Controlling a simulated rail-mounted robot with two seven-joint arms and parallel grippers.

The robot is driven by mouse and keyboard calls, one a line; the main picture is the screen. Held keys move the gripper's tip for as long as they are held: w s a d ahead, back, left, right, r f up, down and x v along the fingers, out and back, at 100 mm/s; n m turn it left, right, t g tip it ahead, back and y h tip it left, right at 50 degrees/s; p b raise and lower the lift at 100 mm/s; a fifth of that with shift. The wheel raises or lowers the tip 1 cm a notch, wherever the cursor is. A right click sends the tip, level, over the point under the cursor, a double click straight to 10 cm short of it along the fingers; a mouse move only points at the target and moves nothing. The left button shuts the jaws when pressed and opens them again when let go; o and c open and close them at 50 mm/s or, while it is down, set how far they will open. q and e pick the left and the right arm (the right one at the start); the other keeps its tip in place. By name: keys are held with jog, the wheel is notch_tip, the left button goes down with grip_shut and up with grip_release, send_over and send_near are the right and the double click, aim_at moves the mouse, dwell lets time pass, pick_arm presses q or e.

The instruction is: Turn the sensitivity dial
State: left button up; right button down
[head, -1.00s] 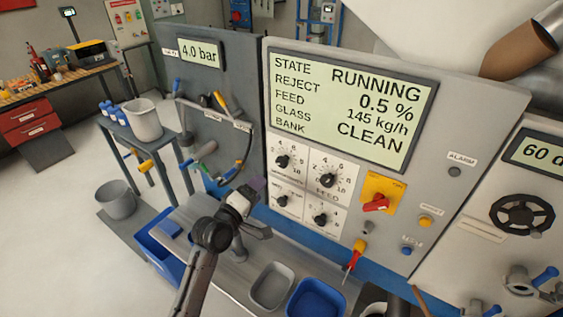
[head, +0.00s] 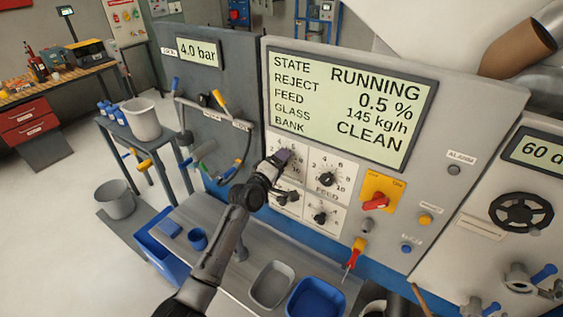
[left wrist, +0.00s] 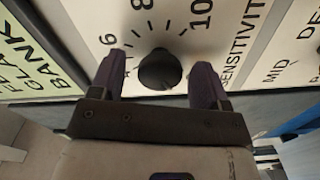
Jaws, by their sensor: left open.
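The sensitivity dial (left wrist: 160,70) is a round black knob on a white plate with printed numbers. In the left wrist view it sits between the two purple fingers of my left gripper (left wrist: 157,80). The fingers are open, one on each side, with a gap visible to the knob. In the head view my left gripper (head: 282,158) is at the upper left dial plate (head: 297,155) and hides most of its knob. The word SENSITIVITY shows in the left wrist view beside the number scale. My right gripper is in neither view.
The FEED dial (head: 326,179) is close to the right, with two more dials below. A large display (head: 350,105) reading RUNNING is above. A red switch on a yellow plate (head: 376,201) is farther right. Grey and blue bins (head: 272,285) stand below.

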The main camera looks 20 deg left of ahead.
pick_arm(q)
jog(key=shift+w, duration=0.4)
jog(key=shift+d, duration=0.1)
jog(key=shift+c, duration=0.4)
jog(key=c, duration=0.8)
jog(key=shift+c, duration=0.2)
jog(key=shift+m, duration=0.3)
